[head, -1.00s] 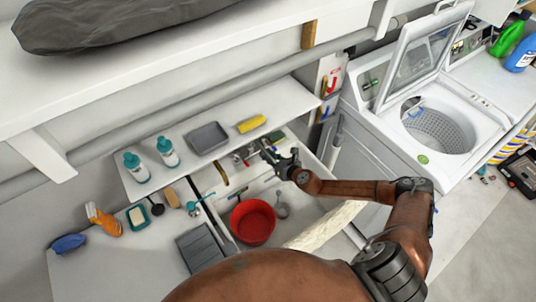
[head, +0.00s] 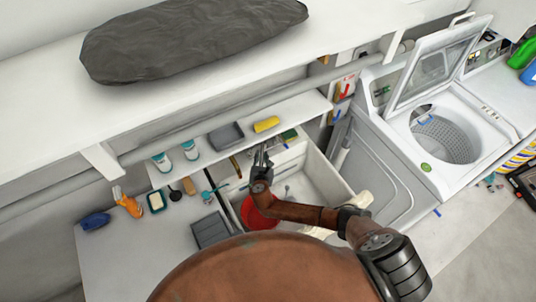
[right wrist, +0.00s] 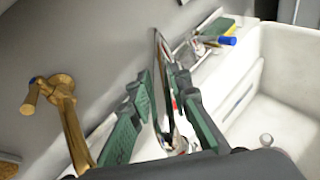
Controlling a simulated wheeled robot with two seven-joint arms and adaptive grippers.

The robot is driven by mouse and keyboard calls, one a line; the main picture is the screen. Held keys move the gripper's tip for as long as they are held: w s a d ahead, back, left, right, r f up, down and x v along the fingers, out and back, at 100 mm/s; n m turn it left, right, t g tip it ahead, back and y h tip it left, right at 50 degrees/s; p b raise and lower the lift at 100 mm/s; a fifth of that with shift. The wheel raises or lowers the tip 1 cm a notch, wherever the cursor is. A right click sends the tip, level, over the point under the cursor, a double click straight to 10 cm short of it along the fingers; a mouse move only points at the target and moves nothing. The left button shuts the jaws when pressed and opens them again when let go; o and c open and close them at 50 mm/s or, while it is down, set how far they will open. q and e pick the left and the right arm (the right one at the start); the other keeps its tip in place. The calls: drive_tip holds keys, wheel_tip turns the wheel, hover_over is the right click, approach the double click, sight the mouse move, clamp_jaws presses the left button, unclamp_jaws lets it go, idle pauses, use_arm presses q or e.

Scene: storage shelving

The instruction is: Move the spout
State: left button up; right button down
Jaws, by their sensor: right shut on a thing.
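In the right wrist view, a slim silver metal piece, which looks like the spout (right wrist: 160,50), runs between the two green-padded fingers of my right gripper (right wrist: 157,85). The gripper is shut on it. In the head view my right gripper (head: 262,155) is at the back edge of the white sink (head: 332,178), and its fingers hide most of the spout. A brass tap (right wrist: 62,105) stands to the left of the gripper, apart from it; it also shows in the head view (head: 235,166). My left gripper is out of view.
A red basin (head: 258,219) is in the sink, partly hidden by my right arm. Grey tray (head: 226,136) and yellow item (head: 266,124) lie on the ledge behind. A sponge (head: 289,134) is at the sink's back right. The washing machine (head: 405,160) stands to the right.

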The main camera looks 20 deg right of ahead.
drive_tip(key=shift+w+a+m+g+h, duration=0.15)
drive_tip(key=shift+w+a+m+h, duration=0.1)
drive_tip(key=shift+a+m+h, duration=0.2)
drive_tip(key=shift+w+a+m+g+h, duration=0.15)
drive_tip(key=shift+w+a+m+h, duration=0.15)
drive_tip(key=shift+a, duration=0.2)
drive_tip(key=shift+r, duration=0.1)
drive_tip(key=c, duration=1.8)
unclamp_jaws()
drive_tip(key=v, duration=1.2)
